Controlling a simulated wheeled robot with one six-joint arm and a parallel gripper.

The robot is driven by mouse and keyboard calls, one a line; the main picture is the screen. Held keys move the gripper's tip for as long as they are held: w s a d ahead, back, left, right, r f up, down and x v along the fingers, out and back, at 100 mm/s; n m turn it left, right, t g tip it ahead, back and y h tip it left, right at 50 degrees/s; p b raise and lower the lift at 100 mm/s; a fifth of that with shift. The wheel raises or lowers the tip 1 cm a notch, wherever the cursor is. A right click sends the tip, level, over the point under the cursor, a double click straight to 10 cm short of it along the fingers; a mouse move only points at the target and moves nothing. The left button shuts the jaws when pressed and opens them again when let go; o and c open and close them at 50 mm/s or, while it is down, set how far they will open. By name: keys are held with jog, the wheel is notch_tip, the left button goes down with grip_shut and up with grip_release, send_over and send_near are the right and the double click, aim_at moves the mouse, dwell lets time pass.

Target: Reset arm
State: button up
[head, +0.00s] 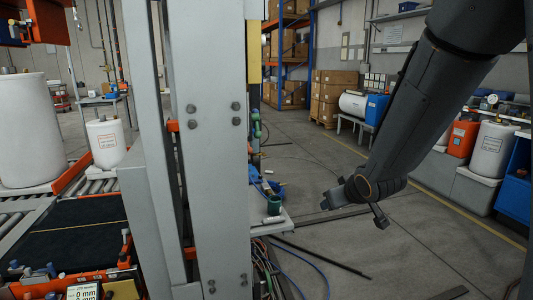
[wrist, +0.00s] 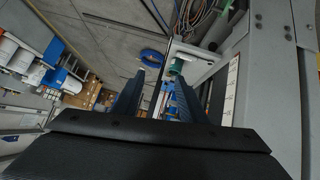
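My gripper (wrist: 156,95) shows in the wrist view as two dark fingers standing apart. I see nothing held between them, so it is open and empty. In the head view my dark arm comes down from the upper right. My gripper (head: 334,196) is at its lower end, pointing left in the air above the floor. It is to the right of a tall grey column (head: 207,130) and apart from it.
A green cup-like part (head: 274,205) sits on a ledge beside the column, with cables and hoses below. A conveyor with a white tank (head: 107,143) is at left. Orange, white and blue containers stand at right. The grey floor (head: 345,250) is mostly clear, with dark rods on it.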

jog(key=s+f+m+g, duration=0.1)
jog(key=s+g, duration=0.2)
jog(key=s, duration=0.6)
jog(key=s+f+m+g, duration=0.1)
jog(key=s+f+g, duration=0.1)
jog(key=s, duration=0.7)
jog(key=s+f+m+g+h, duration=0.1)
jog(key=s+g, duration=0.3)
jog(key=s, duration=0.5)
jog(key=shift+s+a+f+m+g, duration=0.3)
jog(key=shift+s+f+m, duration=0.05)
jog(key=shift+f+m, duration=0.15)
